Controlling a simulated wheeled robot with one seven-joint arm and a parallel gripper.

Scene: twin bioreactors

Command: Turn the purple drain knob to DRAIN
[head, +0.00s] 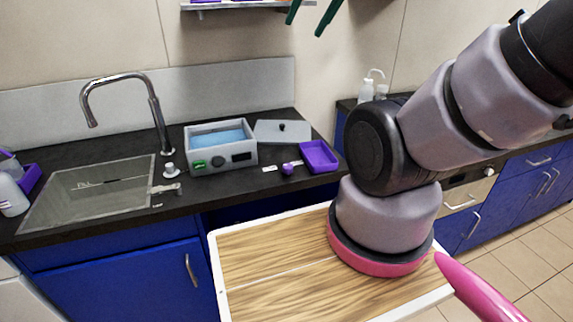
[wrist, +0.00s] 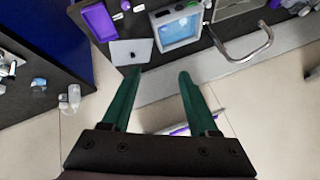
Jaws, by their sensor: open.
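The small purple knob (head: 288,169) sits at the front of the dark counter, between the grey box and the purple tray, with small white labels beside it. Its setting is too small to read. In the wrist view a small purple spot that looks like the knob (wrist: 125,5) is at the top edge, beyond the fingers. My gripper (wrist: 158,73) has two green fingers spread apart with nothing between them. In the head view only its green fingertips (head: 304,28) show at the top edge, high above the counter and apart from the knob.
A grey box with blue liquid (head: 221,149), a grey lid (head: 283,131) and a purple tray (head: 319,156) are near the knob. A sink (head: 88,194) with a tall tap (head: 150,105) is at left. A shelf (head: 240,4) is above. A wood-topped surface (head: 262,270) is in front.

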